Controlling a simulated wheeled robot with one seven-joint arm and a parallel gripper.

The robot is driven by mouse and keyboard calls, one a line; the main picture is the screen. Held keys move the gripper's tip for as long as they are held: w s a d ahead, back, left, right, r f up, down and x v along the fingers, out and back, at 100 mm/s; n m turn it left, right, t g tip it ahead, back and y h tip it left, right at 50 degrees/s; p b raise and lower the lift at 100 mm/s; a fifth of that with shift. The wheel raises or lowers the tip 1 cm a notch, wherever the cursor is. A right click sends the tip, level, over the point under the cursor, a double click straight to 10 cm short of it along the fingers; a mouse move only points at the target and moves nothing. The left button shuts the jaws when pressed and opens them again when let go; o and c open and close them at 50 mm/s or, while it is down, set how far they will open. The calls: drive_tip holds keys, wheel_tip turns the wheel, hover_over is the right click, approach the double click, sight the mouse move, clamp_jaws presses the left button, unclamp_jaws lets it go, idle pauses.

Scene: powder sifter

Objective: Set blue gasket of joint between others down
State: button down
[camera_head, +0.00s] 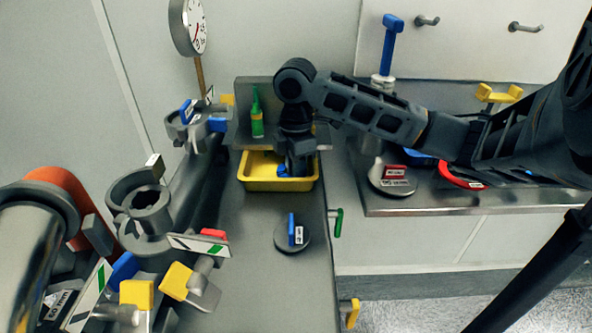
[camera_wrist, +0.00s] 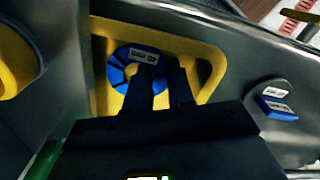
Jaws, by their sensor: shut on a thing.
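The blue gasket (camera_wrist: 118,76) is a flat ring with a white label, seen in the wrist view over the yellow tray (camera_wrist: 212,52). My gripper (camera_wrist: 165,72) is shut on the gasket's near edge, and its fingers hide part of the ring. In the head view my gripper (camera_head: 297,168) points down into the yellow tray (camera_head: 251,185), with a bit of the blue gasket (camera_head: 283,171) showing beside it. I cannot tell whether the gasket touches the tray floor. A pipe joint with an open round collar (camera_head: 148,208) stands at the left.
A grey disc with a blue handle (camera_head: 292,237) sits on the bench in front of the tray. A green bottle (camera_head: 256,115) stands behind the tray. On the right counter lie a red ring (camera_head: 462,180) and a labelled grey disc (camera_head: 392,182). Bench space around the front disc is clear.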

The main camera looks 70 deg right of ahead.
drive_tip(key=shift+s+a+f, duration=0.1)
drive_tip(key=shift+f, duration=0.75)
drive_tip(key=c, duration=1.1)
unclamp_jaws()
drive_tip(key=shift+o, duration=0.5)
drive_tip(key=shift+r, duration=0.85)
wheel_tip(320, 180, up, 12)
drive_tip(key=shift+f+p, duration=0.1)
drive_tip(key=shift+p, duration=0.4)
